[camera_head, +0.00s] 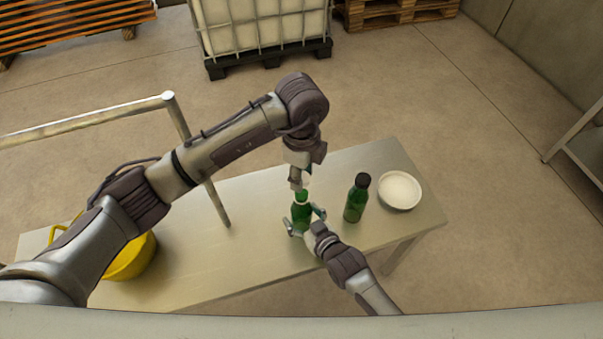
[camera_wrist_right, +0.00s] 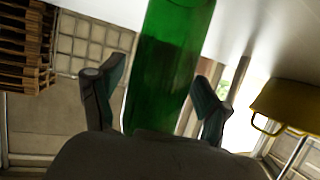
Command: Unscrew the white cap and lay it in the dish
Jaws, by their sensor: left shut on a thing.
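A green bottle (camera_head: 301,215) stands upright on the metal table (camera_head: 260,248). My left gripper (camera_head: 299,185) comes down from above and is shut at the bottle's top on the white cap (camera_head: 303,193), which is mostly hidden by the fingers. My right gripper (camera_head: 306,220) is low at the front of the bottle, fingers spread on either side. In the right wrist view the green bottle (camera_wrist_right: 172,65) stands between the fingers of the right gripper (camera_wrist_right: 155,100), with a gap showing beside the left finger. The white dish (camera_head: 400,191) is empty, at the table's right end.
A second green bottle with a dark cap (camera_head: 356,198) stands between the held bottle and the dish. A yellow bucket (camera_head: 132,257) is at the table's left, also in the wrist view (camera_wrist_right: 285,108). A metal rail (camera_head: 190,140) rises behind my left arm.

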